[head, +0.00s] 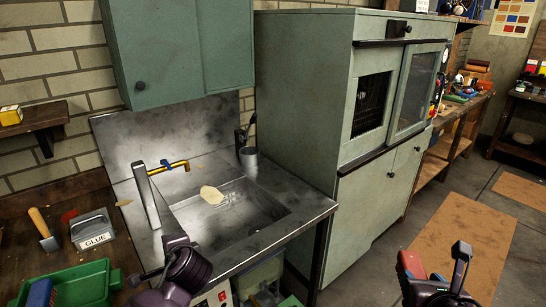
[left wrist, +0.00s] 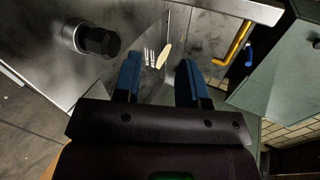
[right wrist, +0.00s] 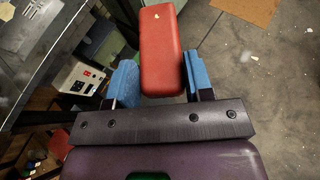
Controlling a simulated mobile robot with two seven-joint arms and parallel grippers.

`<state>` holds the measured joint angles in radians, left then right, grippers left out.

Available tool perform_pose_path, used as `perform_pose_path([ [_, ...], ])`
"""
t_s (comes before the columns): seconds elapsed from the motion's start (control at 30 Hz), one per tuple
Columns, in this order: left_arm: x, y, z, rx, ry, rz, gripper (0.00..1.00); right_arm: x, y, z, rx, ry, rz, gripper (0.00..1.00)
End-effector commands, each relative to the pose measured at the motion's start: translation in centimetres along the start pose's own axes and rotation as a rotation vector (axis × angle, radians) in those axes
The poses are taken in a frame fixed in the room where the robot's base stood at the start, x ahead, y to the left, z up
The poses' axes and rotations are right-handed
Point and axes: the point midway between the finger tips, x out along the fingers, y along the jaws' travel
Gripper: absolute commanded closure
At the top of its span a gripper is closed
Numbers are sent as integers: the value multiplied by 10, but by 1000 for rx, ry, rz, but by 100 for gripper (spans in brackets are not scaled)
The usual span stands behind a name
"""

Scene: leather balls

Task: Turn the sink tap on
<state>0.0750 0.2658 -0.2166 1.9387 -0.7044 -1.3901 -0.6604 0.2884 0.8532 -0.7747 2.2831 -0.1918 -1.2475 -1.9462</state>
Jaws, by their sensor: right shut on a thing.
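The sink tap (head: 168,167) is a yellow bent pipe with a blue end, beside a tall grey metal post (head: 147,195) at the left of the metal sink (head: 230,225). In the left wrist view the yellow pipe (left wrist: 237,42) and its blue part (left wrist: 250,53) are at the upper right, apart from my fingers. My left gripper (left wrist: 158,80) is open and empty, its blue fingertips apart over the sink side. My right gripper (right wrist: 160,78) is shut on a red block (right wrist: 161,50), away from the sink at the lower right.
A pale flat piece (head: 211,195) lies in the sink. A metal cup (head: 249,158) stands at its back right corner. A green cabinet (head: 300,100) stands right of the sink. A green bin (head: 75,285) and glue box (head: 93,230) sit left. Open floor lies right.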

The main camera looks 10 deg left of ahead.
Motion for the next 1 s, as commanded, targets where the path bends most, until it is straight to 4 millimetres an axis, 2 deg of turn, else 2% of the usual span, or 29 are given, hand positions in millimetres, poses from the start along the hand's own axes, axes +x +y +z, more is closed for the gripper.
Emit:
perform_pose_path([
  [0.03,5,-17,-8,45,-13,-50,62,0,0,0,1,-8,0,92],
  [0.2,17,-71,-31,211,-76,-212,62,0,0,-1,0,-38,-1,92],
  [0.4,22,-123,-49,357,-157,-354,62,0,0,0,0,-67,-1,92],
  [0.5,23,-137,-54,398,-182,-392,62,0,0,0,1,-74,-1,92],
  [0.67,26,-147,-57,423,-199,-413,62,0,0,0,1,-80,-1,92],
  [0.87,48,-158,-54,424,-201,-414,62,0,0,1,0,-80,0,92],
  [1.0,71,-169,-51,424,-202,-413,62,0,0,1,0,-80,0,92],
])
